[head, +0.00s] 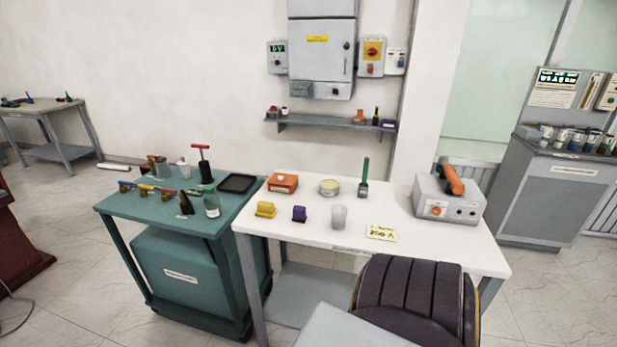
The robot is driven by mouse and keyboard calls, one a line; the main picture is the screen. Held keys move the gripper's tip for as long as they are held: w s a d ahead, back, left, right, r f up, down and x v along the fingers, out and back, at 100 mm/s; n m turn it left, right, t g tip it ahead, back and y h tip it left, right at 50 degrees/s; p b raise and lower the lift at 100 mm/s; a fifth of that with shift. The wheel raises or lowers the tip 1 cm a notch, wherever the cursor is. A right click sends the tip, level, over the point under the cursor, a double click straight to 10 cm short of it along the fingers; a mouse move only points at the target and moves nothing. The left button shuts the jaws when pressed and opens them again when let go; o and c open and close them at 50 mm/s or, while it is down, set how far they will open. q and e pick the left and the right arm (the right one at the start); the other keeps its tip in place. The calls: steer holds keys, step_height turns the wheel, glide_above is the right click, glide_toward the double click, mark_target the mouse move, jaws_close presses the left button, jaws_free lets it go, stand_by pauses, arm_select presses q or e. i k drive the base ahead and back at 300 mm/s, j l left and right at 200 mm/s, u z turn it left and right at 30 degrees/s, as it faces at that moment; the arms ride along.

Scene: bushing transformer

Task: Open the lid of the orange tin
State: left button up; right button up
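An orange tin (283,184), boxy and low, sits at the back left of the white table in the head view. A small pale piece shows on its top. It is too small to tell where its lid meets the body, but it looks closed. Neither of my grippers is in view.
On the white table (400,240) stand a yellow block (265,209), a purple block (299,214), a whitish cup (339,216), a round tin (329,187), a green-handled brush (364,180) and a grey machine (448,200).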

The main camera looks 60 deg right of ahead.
mark_target(276, 179)
steer(key=z, duration=1.8)
